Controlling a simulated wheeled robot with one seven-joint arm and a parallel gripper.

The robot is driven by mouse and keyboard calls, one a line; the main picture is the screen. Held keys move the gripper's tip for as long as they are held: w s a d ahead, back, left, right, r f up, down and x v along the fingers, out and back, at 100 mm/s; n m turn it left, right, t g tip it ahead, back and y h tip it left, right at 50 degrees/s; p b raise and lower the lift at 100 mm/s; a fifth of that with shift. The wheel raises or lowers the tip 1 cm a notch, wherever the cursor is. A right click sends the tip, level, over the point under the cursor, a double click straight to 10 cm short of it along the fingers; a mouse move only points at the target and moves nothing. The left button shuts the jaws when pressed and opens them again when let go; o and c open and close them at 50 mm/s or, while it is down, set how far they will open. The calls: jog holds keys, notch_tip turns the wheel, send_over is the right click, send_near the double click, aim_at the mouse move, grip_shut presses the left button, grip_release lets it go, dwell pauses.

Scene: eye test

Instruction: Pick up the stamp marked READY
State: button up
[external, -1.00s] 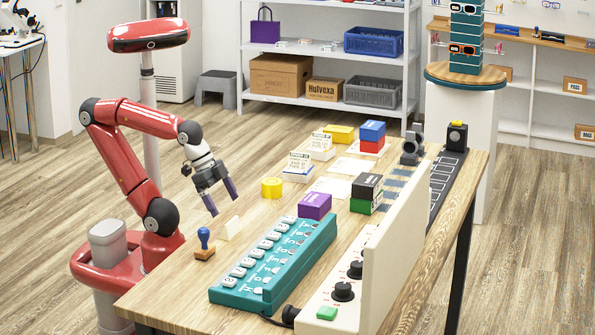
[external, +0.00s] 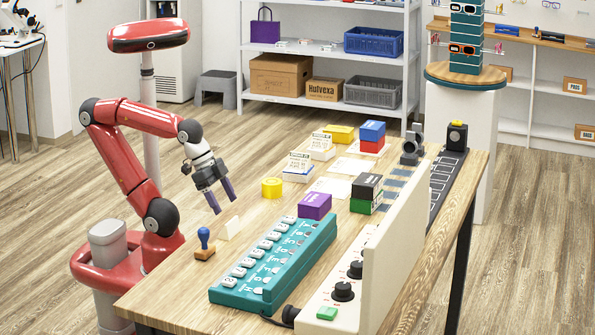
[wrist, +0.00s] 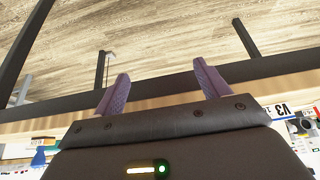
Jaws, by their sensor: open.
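A stamp with a blue knob handle and a wooden base (external: 205,244) stands upright near the left edge of the table in the external view. No marking on it is readable, so I cannot tell whether it says READY. A blue shape (wrist: 40,156) at the lower left there is too unclear to name.
A teal key panel (external: 275,268) and a cream control box with an upright panel (external: 395,255) fill the near table. A purple box (external: 315,206), a yellow roll (external: 271,188) and stacked coloured boxes (external: 366,193) lie farther back. Bare wood (external: 170,290) lies in front of the stamp.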

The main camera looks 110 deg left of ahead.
notch_tip(320, 180, up, 18)
jog(key=g+b, duration=0.1)
jog(key=b, duration=0.8)
send_over(203, 242)
jog(key=s+a, duration=0.1)
jog(key=s, duration=0.3)
jog(key=shift+f, duration=2.85)
jog(key=x, duration=0.2)
jog(key=b+x, duration=0.1)
jog(key=x, duration=0.2)
jog(key=b+x, duration=0.1)
jog(key=x, duration=0.1)
jog(key=shift+w+f, duration=0.2)
jog(key=shift+w, duration=0.25)
jog(key=shift+c, duration=0.2)
